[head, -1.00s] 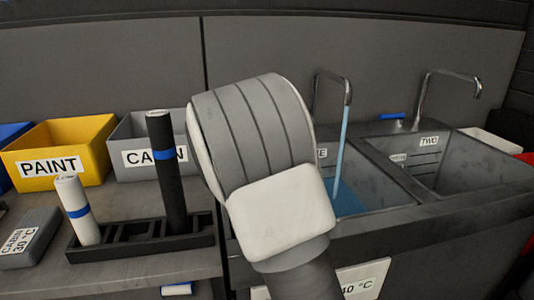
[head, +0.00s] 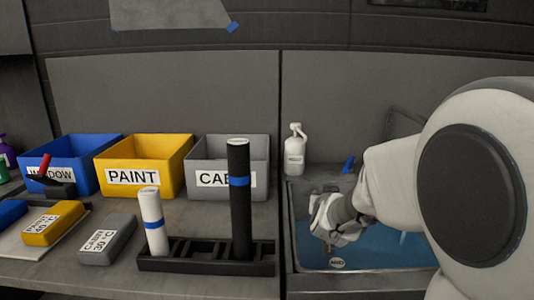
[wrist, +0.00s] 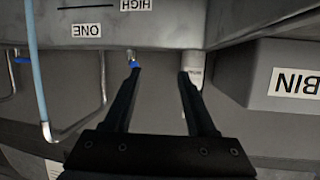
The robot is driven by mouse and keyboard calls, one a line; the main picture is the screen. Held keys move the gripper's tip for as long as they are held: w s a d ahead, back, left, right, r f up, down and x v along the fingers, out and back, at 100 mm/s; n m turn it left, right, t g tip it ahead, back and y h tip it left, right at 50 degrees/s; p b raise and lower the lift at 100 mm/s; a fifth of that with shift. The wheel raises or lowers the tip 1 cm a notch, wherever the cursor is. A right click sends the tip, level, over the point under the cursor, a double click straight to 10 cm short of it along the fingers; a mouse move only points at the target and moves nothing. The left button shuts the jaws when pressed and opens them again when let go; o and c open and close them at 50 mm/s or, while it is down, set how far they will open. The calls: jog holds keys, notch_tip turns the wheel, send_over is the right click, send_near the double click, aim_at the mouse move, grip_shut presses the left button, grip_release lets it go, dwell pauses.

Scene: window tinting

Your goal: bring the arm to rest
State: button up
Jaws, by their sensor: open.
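My arm reaches in from the right in the head view and covers the right part of the sink. My gripper (head: 328,238) hangs over the left part of the sink (head: 303,215); the fingers are small and hard to make out there. In the wrist view my gripper (wrist: 160,70) shows two black fingers spread apart with nothing between them. A tap (wrist: 45,130), a stream of water (wrist: 36,60) and a label reading ONE show upside down in that view.
A white bottle (head: 294,152) and a blue object (head: 348,164) stand behind the sink. To the left are a black rack (head: 190,264) with a black roll (head: 239,200) and a white roll (head: 153,220), and blue, yellow (head: 120,160) and grey bins (head: 205,153). Wall panels stand behind.

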jog(key=s+a+r+n+g+y, duration=0.1)
jog(key=s+a+g+y, duration=0.1)
jog(key=s, duration=0.5)
jog(key=s+a+r+n+g+y, duration=0.1)
jog(key=s+a+g+y, duration=0.1)
jog(key=s, duration=0.5)
jog(key=s+d+f+n+g+h, duration=0.15)
jog(key=s+g, duration=0.25)
jog(key=s, duration=1.5)
notch_tip(320, 180, up, 20)
jog(key=p, duration=2.1)
jog(key=shift+w+r, duration=0.2)
jog(key=shift+d+m+y, duration=0.15)
jog(key=shift+m+y, duration=0.1)
jog(key=shift+m, duration=0.1)
